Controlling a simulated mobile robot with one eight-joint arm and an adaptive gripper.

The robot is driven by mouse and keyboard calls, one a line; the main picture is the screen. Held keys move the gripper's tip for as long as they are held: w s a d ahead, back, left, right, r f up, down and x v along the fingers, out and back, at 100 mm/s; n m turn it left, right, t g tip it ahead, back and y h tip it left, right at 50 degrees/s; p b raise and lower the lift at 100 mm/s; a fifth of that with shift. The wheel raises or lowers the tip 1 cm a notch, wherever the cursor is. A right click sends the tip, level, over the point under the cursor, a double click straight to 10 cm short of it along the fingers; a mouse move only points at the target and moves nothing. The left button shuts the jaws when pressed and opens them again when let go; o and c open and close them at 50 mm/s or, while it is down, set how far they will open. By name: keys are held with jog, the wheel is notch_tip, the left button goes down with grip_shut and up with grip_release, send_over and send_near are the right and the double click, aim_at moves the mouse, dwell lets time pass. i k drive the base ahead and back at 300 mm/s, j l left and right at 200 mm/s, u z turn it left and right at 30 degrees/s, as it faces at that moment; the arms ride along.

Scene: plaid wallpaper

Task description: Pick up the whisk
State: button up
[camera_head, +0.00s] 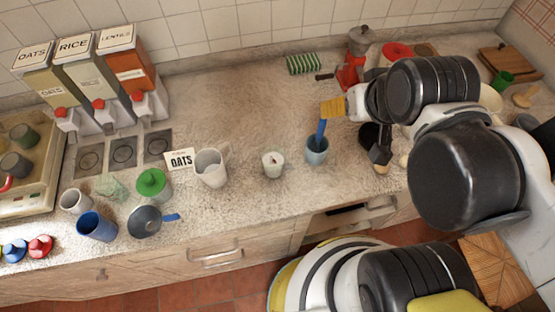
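A blue handle (320,131) stands up, slightly tilted, out of a blue-grey cup (317,153) near the front of the counter. It may be the whisk's handle; its lower end is hidden in the cup, so I cannot tell for sure. My gripper (334,108) reaches in from the right, and its yellow ribbed tip overlaps the handle's top in the picture. I cannot tell whether it touches or encloses the handle, since the fingers are seen edge-on.
A white cup (273,164) and a white pitcher (211,167) stand left of the blue-grey cup. A red moka pot or grinder (351,72) and a green striped sponge (304,63) are behind. Dispensers (98,73) stand back left. The middle counter (240,105) is clear.

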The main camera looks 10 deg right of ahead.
aim_at(319, 139)
jog(key=j+z, duration=0.2)
jog(key=j, duration=0.2)
jog(key=k+j+z, duration=0.15)
jog(key=j, duration=0.25)
jog(key=j+z, duration=0.2)
jog(key=j, duration=0.25)
jog(key=k+l, duration=0.05)
